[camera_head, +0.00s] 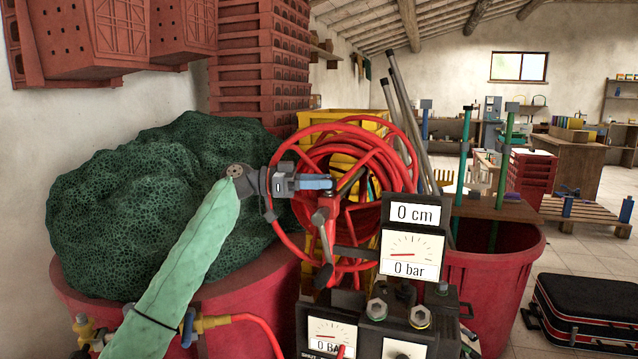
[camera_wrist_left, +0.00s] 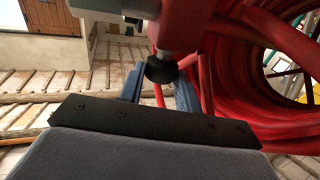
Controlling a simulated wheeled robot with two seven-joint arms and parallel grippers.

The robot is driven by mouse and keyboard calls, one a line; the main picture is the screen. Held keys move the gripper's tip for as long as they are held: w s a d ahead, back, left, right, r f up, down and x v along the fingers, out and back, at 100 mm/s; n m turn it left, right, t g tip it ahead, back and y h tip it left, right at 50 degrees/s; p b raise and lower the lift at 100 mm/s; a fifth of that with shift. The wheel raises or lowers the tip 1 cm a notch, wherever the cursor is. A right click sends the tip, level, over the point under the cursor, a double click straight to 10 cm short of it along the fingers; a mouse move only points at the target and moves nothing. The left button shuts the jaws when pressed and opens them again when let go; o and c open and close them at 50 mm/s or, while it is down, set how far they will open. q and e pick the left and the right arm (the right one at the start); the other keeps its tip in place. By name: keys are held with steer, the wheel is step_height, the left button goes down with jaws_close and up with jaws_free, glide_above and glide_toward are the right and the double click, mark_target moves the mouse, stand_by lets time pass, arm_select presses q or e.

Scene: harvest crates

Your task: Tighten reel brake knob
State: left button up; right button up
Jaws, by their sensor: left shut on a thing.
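The hose reel (camera_head: 370,146) stands in the middle of the head view, wound with red hose. Its red bracket and grey crank (camera_head: 323,232) face me. My left gripper (camera_head: 328,183) reaches in from the left at the reel's hub, with its blue fingers closed together. In the left wrist view a small black knob (camera_wrist_left: 160,69) on the red reel frame sits between the tips of the blue fingers (camera_wrist_left: 160,92), and the gripper is shut on it. In the head view the fingers largely hide the knob. My right gripper is in neither view.
Green netting (camera_head: 140,200) bulges at left below red crates (camera_head: 255,60). A dark suitcase (camera_head: 590,305) lies on the floor at right.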

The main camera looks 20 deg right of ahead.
arm_select(q)
steer(key=shift+r, duration=0.15)
steer(key=o, duration=1)
steer(key=shift+w, duration=0.1)
steer(key=shift+c, duration=0.2)
steer(key=shift+a, duration=0.1)
